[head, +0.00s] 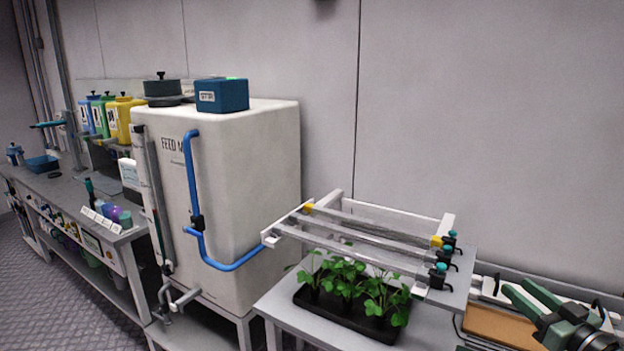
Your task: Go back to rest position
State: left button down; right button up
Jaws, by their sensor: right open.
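My right gripper (519,287) shows at the lower right, with green fingers pointing to the upper left. Its fingers are apart and nothing shows between them. It is to the right of the rack table (280,300), above or in front of a brown board (495,325); the exact height cannot be told. My left gripper is out of view.
A black tray (345,321) of green plants (350,283) stands under a white frame with clear tubes (375,237). A large white feed tank (240,180) with a blue pipe (192,180) stands to the left. A long bench (60,185) runs further left. Floor shows at lower left.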

jog(key=s+a+f+n+g, duration=0.1)
jog(key=s+a+f+g, duration=0.3)
jog(key=s+a+f, duration=0.5)
jog(key=s+a+f+g, duration=0.45)
jog(key=a+f, duration=0.55)
jog(key=f, duration=0.3)
jog(key=s+a+f+m+g+h, duration=0.1)
jog(key=s+a+f+g+h, duration=0.15)
jog(key=s, duration=0.75)
jog(key=s+a+f+m+g+h, duration=0.1)
jog(key=s+a+g+h, duration=0.15)
jog(key=s, duration=0.65)
notch_tip(320, 180, down, 27)
jog(key=s+g, duration=0.2)
jog(key=s, duration=0.1)
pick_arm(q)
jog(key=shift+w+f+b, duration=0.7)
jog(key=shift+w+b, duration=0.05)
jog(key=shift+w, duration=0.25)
pick_arm(e)
jog(key=s+d+f, duration=0.2)
jog(key=s+f, duration=0.6)
jog(key=s+d+f, duration=0.2)
jog(key=s+f, duration=0.6)
jog(key=shift+s+f+n+g+y, duration=0.2)
jog(key=shift+f+n+g+y, duration=0.1)
jog(key=shift+g, duration=0.15)
